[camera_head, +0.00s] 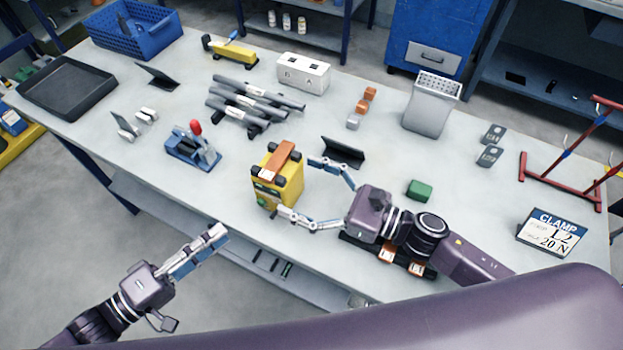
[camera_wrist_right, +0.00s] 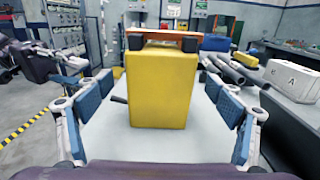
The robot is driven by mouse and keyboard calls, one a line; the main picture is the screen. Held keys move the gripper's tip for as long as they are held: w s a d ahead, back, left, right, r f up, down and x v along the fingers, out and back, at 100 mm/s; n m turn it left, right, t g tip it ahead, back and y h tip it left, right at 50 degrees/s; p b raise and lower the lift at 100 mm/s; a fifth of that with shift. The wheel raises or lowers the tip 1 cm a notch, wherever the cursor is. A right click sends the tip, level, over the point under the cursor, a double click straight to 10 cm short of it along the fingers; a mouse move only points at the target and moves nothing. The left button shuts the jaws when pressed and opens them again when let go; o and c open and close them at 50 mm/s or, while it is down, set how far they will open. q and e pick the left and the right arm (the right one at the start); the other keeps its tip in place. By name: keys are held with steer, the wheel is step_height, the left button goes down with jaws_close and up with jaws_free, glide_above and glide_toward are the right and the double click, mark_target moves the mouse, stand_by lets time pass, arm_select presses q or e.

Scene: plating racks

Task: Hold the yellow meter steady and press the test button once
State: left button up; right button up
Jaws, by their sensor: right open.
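The yellow meter (camera_head: 290,190) stands upright on the grey bench, with a brown-orange bar on top and dark corner pieces. Its front face, with small green details, faces left in the head view; I cannot make out the test button clearly. In the right wrist view, the plain yellow side of the meter (camera_wrist_right: 161,90) fills the middle. My right gripper (camera_head: 297,187) is open, its fingers on either side of the meter, with gaps visible in the wrist view. My left gripper (camera_head: 217,236) is off the front edge, its fingers together and empty.
A black angled stand (camera_head: 343,152) and a green block (camera_head: 419,190) are near my right arm. Grey tubes (camera_head: 255,100) and a blue clamp fixture (camera_head: 192,150) lie behind and left. A clamp sign (camera_head: 553,232) stands right. The bench front left of the meter is clear.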

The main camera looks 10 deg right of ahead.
mark_target(279, 177)
steer(key=x, duration=0.4)
steer(key=shift+w+f, duration=0.1)
steer(key=shift+w, duration=0.05)
arm_select(q)
steer(key=shift+w, duration=0.1)
arm_select(e)
steer(key=shift+w+a, duration=0.25)
steer(key=shift+a, duration=0.25)
steer(key=shift+c, duration=0.4)
steer(key=c, duration=1.6)
steer(key=shift+o, duration=0.2)
arm_select(q)
jaws_close()
